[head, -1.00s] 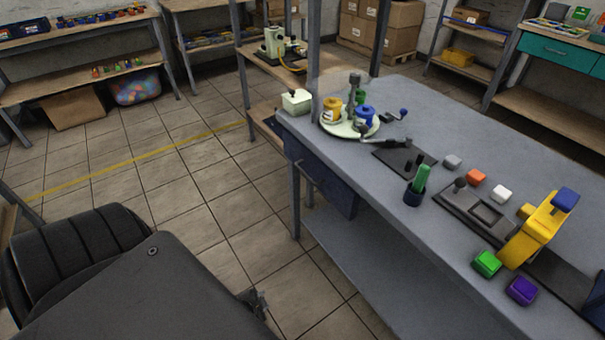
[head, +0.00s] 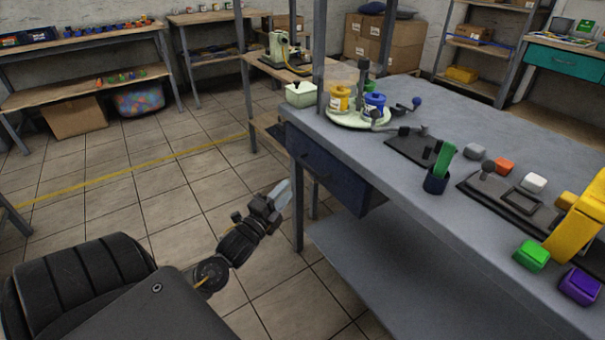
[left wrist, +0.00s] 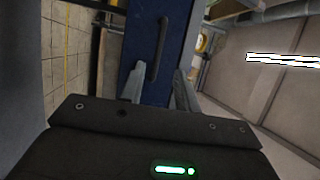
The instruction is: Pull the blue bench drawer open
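The blue bench drawer (head: 338,178) is under the near left end of the grey workbench and looks shut. In the left wrist view its blue front (left wrist: 176,30) stands ahead, with a dark bar handle (left wrist: 157,50) on it. My left gripper (head: 284,190) is in front of the drawer, below and left of it in the head view. In the left wrist view its two fingers (left wrist: 160,88) are apart, with nothing between them. The handle lies beyond the fingertips, between their lines, and looks untouched. My right gripper is not in view.
The workbench top (head: 480,225) holds a round plate (head: 350,120), a dark cup with a green item (head: 436,183), several coloured blocks and a yellow device (head: 578,225). A bench leg (head: 297,210) stands close by my left gripper. The tiled floor to the left is clear.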

